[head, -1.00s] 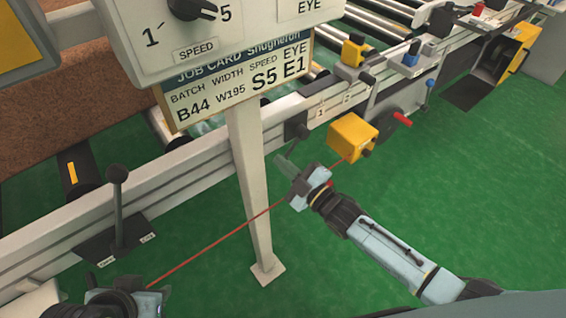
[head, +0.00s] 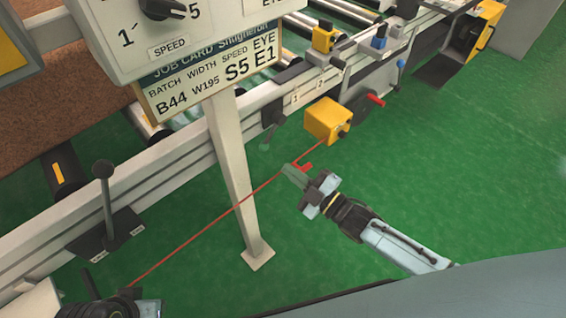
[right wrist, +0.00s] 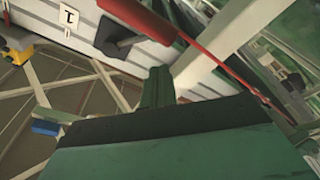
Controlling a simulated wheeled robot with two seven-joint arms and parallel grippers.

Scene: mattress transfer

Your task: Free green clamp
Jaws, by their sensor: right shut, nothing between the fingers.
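I see no plainly green clamp. A black bracket and lever (right wrist: 126,40) also show by a label in the right wrist view. My right gripper (head: 289,173) is shut and empty, its greenish fingertips a little below and right of the lever's end, apart from it. Its fingers show in the right wrist view (right wrist: 157,88). My left gripper (head: 148,306) is at the bottom left, its fingertips hidden.
A red cord (head: 225,215) runs from a yellow box (head: 327,120) toward bottom left. A red handle (head: 303,167) shows by my right fingertips. A white post (head: 236,180) stands left of them. Yellow (head: 324,37) and blue (head: 379,40) clamps sit on the rail. Green floor is clear at right.

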